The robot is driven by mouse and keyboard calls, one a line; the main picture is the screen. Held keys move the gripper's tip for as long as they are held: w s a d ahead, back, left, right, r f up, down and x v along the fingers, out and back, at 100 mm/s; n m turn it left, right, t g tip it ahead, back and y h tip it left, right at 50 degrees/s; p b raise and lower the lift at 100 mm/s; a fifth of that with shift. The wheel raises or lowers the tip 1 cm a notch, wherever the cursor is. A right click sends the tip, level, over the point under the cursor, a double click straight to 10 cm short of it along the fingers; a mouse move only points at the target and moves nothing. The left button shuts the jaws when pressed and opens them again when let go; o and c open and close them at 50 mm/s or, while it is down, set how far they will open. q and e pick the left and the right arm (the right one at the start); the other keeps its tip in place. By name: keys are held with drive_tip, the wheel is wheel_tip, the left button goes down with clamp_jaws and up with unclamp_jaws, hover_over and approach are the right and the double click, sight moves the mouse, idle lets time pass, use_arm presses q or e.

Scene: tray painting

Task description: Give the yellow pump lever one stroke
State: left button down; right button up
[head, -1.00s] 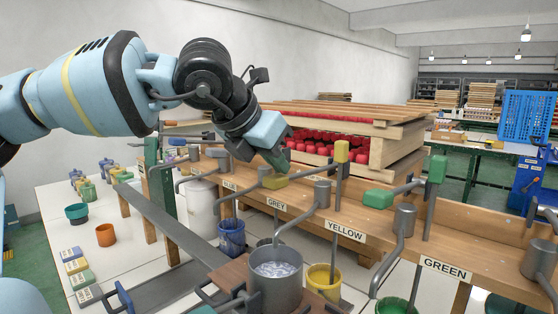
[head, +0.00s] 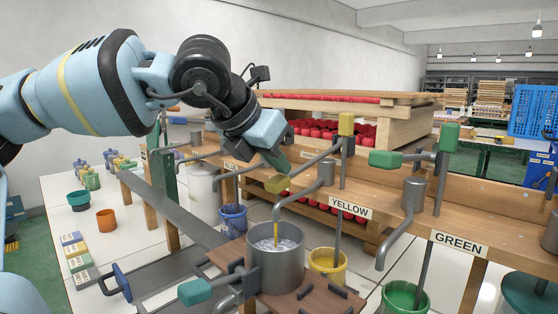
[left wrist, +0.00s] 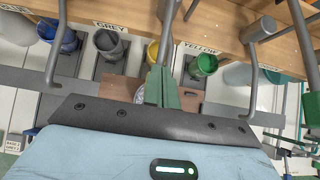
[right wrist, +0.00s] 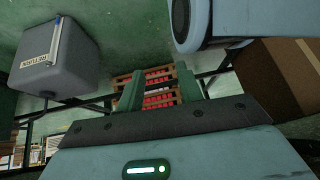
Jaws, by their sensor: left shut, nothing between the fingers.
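The yellow pump's post has a yellow cap (head: 346,124). Its lever slopes down leftward to a yellow handle (head: 277,184). My left gripper (head: 282,162) is shut and empty, its green fingertips right at the handle from above; exact contact is hard to tell. Its fingers (left wrist: 170,87) also show in the left wrist view. My right gripper (right wrist: 158,85) shows only in the right wrist view, open, away from the pumps.
The green lever handle (head: 385,159) and its post stand to the right. A yellow bucket (head: 327,266), a blue bucket (head: 232,220) and a green bucket (head: 404,298) are below the pump bench. A teal handle (head: 195,292) is in front of the pot.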

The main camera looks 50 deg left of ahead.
use_arm(q)
drive_tip(key=shift+r, duration=0.45)
wheel_tip(320, 180, up, 10)
drive_tip(key=p, duration=0.6)
drive_tip(key=shift+f+p, duration=0.15)
drive_tip(key=shift+p, duration=0.15)
